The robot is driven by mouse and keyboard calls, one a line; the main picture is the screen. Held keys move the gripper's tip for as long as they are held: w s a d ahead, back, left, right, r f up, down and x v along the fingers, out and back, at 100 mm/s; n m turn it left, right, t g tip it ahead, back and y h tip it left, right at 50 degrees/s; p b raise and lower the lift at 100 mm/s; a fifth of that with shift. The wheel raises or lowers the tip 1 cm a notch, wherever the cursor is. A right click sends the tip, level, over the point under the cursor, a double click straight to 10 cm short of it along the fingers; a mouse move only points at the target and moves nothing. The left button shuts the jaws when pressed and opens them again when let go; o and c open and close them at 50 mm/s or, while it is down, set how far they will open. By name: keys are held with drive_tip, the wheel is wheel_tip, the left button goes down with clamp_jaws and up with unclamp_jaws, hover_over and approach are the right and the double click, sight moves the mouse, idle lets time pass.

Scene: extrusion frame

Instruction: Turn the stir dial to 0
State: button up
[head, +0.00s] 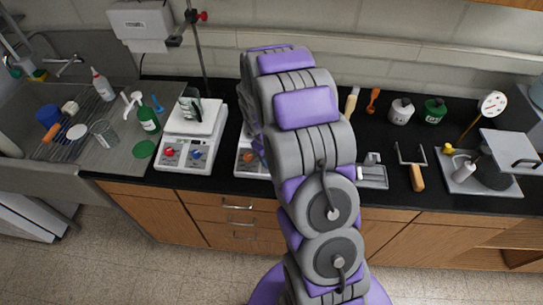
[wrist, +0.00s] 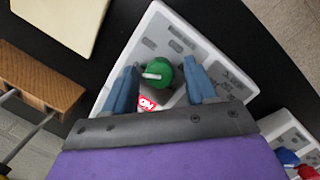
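In the wrist view, a green dial (wrist: 160,72) with a pale pointer bar sits on the sloped face of a white unit (wrist: 208,58). Its printed labels are too small to read, so I cannot tell which dial is the stir dial. My gripper (wrist: 162,84) is open, with one blue finger on each side of the green dial. I cannot tell whether the fingers touch it. A red patch with white marks (wrist: 147,103) shows below the dial, partly covered by my gripper. In the head view, my arm hides my gripper and most of a white hotplate (head: 245,172).
Another hotplate (head: 186,140) with red and blue dials stands left of my arm. A sink area with bottles (head: 102,86) lies farther left. On the right are a wood-handled tool (head: 417,178) and a grey plate (head: 511,147). A wooden piece (wrist: 40,80) with metal rods shows in the wrist view.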

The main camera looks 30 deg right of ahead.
wheel_tip(320, 180, up, 17)
drive_tip(key=a, duration=0.2)
drive_tip(key=shift+w+a+p, duration=0.2)
drive_tip(key=shift+a+p, duration=0.1)
drive_tip(key=shift+a, duration=0.1)
drive_tip(key=shift+s, duration=0.1)
drive_tip(key=s+a+b, duration=0.2)
drive_tip(key=s+a, duration=0.1)
drive_tip(key=s, duration=0.8)
drive_tip(key=s+a+f+m+g+y+b, duration=0.1)
drive_tip(key=s+a+b, duration=0.2)
drive_tip(key=s, duration=0.8)
drive_tip(key=s+a+m+b, duration=0.1)
drive_tip(key=s+a+b, duration=0.2)
drive_tip(key=s, duration=0.8)
drive_tip(key=shift+a+f+g+y, duration=0.3)
drive_tip(key=shift+a+f+y, duration=0.1)
drive_tip(key=shift+a, duration=0.75)
